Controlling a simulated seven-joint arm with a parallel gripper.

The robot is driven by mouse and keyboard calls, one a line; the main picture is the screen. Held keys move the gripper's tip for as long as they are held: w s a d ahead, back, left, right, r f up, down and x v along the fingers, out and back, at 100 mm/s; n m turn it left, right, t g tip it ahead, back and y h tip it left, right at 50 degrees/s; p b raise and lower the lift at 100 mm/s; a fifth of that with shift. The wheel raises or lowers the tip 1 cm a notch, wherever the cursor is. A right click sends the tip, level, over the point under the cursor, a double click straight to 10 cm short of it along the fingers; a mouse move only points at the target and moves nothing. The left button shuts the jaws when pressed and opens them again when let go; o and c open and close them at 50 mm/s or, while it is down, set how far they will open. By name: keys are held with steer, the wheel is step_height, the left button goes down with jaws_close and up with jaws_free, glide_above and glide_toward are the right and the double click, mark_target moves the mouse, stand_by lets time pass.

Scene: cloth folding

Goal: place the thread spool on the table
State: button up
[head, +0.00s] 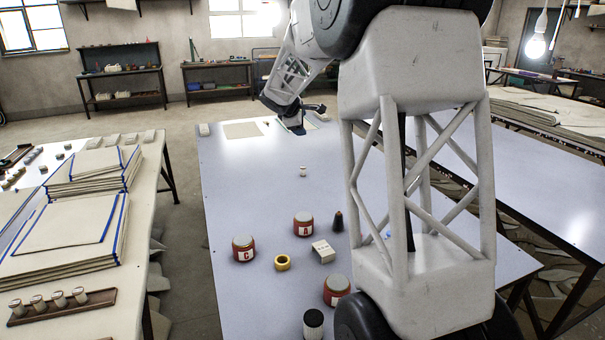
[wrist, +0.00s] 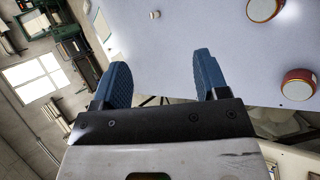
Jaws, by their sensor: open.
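A small pale cylinder that looks like a thread spool (head: 302,171) stands upright on the blue-grey table (head: 240,200), past the jars in the head view. In the wrist view, a small pale spool-like thing (wrist: 154,14) shows at the top edge, ahead of and apart from my fingers. My gripper (wrist: 160,80) is open, with its two blue fingers apart and nothing between them. In the head view, my gripper (head: 300,118) is small at the far end of the table, beyond the pale cylinder. Its fingertips are hard to make out there.
Red jars marked C (head: 243,248) and A (head: 303,225), a third red jar (head: 336,290), a yellow ring (head: 282,262), a white block (head: 323,251), a dark cone (head: 338,221) and a black-topped jar (head: 313,323) stand nearer. The table's left side is clear.

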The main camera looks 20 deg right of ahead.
steer(key=w+d+f+n+t, duration=0.1)
steer(key=w+d+f+n, duration=0.2)
steer(key=w+f, duration=0.45)
steer(key=w+d+f+n+t+h, duration=0.15)
steer(key=w+f, duration=0.25)
steer(key=w, duration=0.6)
steer(key=w+d+f+n, duration=0.4)
steer(key=w+f, duration=0.1)
steer(key=w, duration=0.4)
steer(key=w+d+f+n+t, duration=0.1)
steer(key=w+d+f+n, duration=0.25)
steer(key=w+f, duration=0.65)
steer(key=n+t, duration=0.1)
steer(key=n, duration=0.4)
glide_toward(302, 171)
steer(key=shift+w+d+f+y, duration=0.15)
steer(key=shift+w+d+y, duration=0.05)
steer(key=shift+w+d, duration=0.25)
steer(key=shift+w+d+f+y, duration=0.2)
steer(key=shift+w+d, duration=0.15)
steer(key=shift+d, duration=0.15)
steer(key=shift+w+d+f, duration=0.1)
steer(key=shift+x, duration=1.15)
steer(key=shift+w+d, duration=0.1)
steer(key=shift+w, duration=0.05)
steer(key=shift+x, duration=2.4)
